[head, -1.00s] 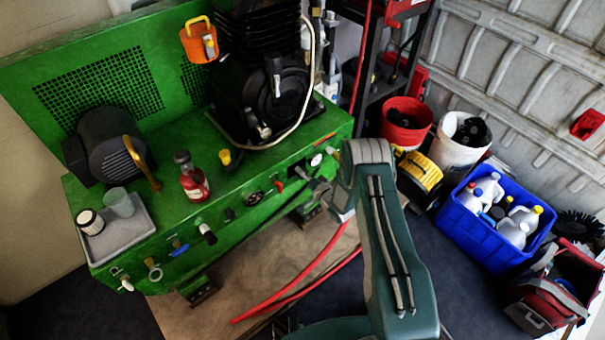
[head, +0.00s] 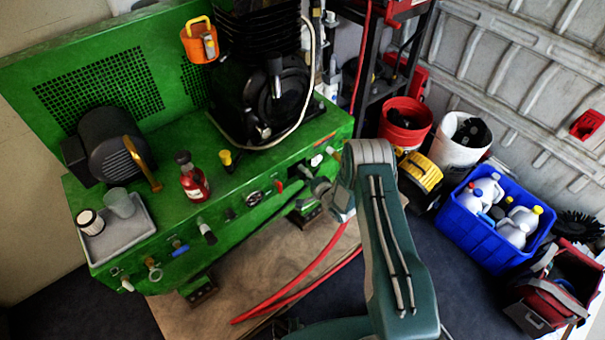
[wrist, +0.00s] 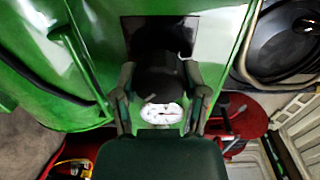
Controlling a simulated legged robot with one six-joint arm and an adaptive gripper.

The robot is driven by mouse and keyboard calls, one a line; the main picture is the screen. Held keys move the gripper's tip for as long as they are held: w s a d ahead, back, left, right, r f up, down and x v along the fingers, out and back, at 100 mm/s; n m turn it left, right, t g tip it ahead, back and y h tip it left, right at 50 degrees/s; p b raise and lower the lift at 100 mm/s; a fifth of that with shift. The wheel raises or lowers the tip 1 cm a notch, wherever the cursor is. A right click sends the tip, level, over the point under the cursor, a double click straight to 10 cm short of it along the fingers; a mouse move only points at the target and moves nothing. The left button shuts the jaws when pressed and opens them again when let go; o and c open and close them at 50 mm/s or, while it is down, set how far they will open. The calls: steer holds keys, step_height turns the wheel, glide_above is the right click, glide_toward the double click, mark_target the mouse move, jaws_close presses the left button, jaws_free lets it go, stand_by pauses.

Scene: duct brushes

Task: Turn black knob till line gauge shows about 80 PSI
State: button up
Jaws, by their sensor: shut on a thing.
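The black knob (wrist: 158,72) shows in the wrist view on the green compressor's front. My gripper (wrist: 158,80) is shut on it, with one finger at each side. A small white round gauge (wrist: 162,113) with a reddish needle sits just below the knob, between the fingers. Its numbers are too small to read. In the head view my gripper is at the right end of the green panel (head: 235,215), largely hidden by my arm. The knob cannot be made out there. A white gauge face (head: 316,160) shows close above my wrist.
A red bottle (head: 194,182) and a grey tray (head: 103,251) with a cup stand on the green top. Red hose (head: 290,285) lies on the wooden board below. Buckets and a blue crate (head: 480,235) of jugs stand to the right.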

steer(key=shift+d+f, duration=0.2)
steer(key=o, duration=1.2)
steer(key=shift+c, duration=0.2)
steer(key=shift+r, duration=0.1)
steer(key=v, duration=1.2)
